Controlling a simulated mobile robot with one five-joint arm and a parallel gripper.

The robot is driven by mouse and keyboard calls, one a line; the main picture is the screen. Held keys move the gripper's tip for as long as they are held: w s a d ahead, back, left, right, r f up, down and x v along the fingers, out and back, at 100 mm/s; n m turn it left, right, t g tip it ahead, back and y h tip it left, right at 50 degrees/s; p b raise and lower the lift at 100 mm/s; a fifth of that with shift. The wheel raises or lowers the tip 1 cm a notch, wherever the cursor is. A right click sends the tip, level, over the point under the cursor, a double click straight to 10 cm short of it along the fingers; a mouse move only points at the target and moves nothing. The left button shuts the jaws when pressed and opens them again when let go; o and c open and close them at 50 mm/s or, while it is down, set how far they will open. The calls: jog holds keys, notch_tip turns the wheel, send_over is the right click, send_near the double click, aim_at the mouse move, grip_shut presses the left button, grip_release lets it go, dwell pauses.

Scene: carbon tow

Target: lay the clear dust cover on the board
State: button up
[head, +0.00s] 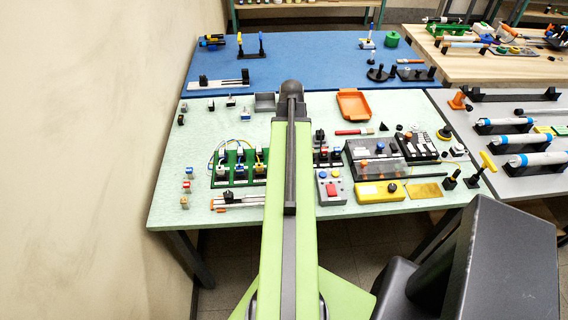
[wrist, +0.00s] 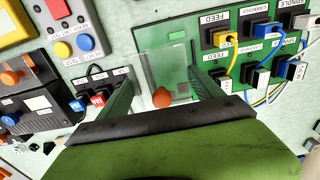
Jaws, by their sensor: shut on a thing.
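The clear dust cover (wrist: 150,70) is a see-through plate with an orange knob (wrist: 161,97). It sits between the two green fingers of my gripper (wrist: 163,88) in the wrist view, and the gripper is shut on it. The cover overlaps the left end of the green board (wrist: 183,88) in that view; I cannot tell whether it touches the board. The board carries labelled black sockets with yellow, blue and white plugs. In the head view my arm hides the gripper, the cover and part of the green board (head: 215,184).
Left of the cover in the wrist view are red and blue plugs (wrist: 98,98), a dark panel (wrist: 40,108) and a grey button box (wrist: 75,35). In the head view an orange tray (head: 353,104) and a yellow box (head: 380,194) share the pale bench.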

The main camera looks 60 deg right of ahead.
jog(key=w, duration=0.1)
jog(key=w+f, duration=0.1)
jog(key=shift+w+f+b, duration=0.3)
jog(key=shift+w+b, duration=0.05)
jog(key=shift+w, duration=0.05)
notch_tip(320, 180, down, 4)
jog(key=b, duration=0.4)
jog(key=shift+f, duration=0.25)
jog(key=o, duration=1.4)
jog(key=shift+a+r, duration=0.1)
jog(key=shift+c, duration=0.2)
jog(key=shift+s+r, duration=0.1)
jog(key=shift+r, duration=0.3)
notch_tip(320, 180, up, 12)
jog(key=p, duration=1.2)
jog(key=shift+f, duration=0.2)
